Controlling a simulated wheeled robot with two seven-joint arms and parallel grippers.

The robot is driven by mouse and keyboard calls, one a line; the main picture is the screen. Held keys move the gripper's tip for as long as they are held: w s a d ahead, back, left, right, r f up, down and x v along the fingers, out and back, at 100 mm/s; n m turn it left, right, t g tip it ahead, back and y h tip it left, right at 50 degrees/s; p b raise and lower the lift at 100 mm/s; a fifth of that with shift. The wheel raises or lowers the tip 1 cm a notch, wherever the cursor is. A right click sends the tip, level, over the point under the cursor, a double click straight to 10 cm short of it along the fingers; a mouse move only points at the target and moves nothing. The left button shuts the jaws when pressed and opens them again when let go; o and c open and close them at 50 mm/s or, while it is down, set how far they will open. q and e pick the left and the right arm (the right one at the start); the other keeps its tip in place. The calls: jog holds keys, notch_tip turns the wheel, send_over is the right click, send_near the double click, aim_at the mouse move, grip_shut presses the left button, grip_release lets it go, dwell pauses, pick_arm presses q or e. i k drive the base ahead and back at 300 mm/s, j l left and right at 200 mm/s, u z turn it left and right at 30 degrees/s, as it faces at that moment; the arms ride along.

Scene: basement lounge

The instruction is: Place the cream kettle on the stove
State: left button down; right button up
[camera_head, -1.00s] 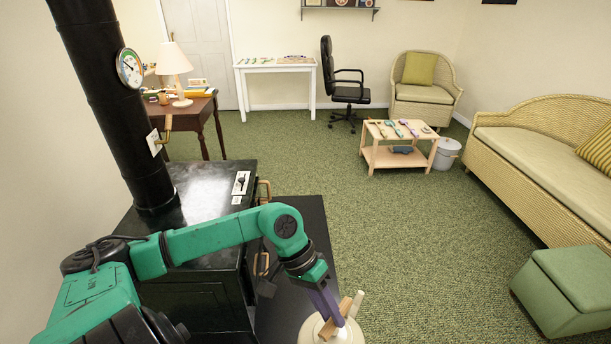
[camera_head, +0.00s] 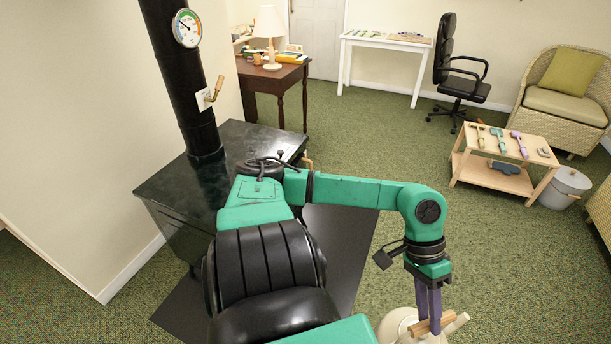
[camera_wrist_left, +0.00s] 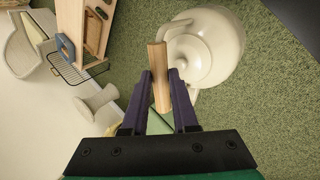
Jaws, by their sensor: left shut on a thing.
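The cream kettle (camera_head: 396,326) hangs at the bottom of the head view, partly cut off by the frame's edge. In the left wrist view the kettle (camera_wrist_left: 218,45) shows its rounded body, lid and wooden handle. My left gripper (camera_head: 428,308) is shut on that handle; in the wrist view its purple fingers (camera_wrist_left: 160,82) stand on both sides of the wood. The kettle is well to the right of the stove. My right gripper is out of view.
A black stovepipe (camera_head: 180,75) with a round gauge rises from the stove top. A dark floor plate (camera_head: 335,240) lies around the stove. Green carpet between is free.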

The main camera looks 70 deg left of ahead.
aim_at(216, 189)
jog(key=u, duration=0.45)
jog(key=i+u, duration=0.1)
jog(key=u, duration=0.4)
jog(key=i+u, duration=0.1)
jog(key=u, duration=0.85)
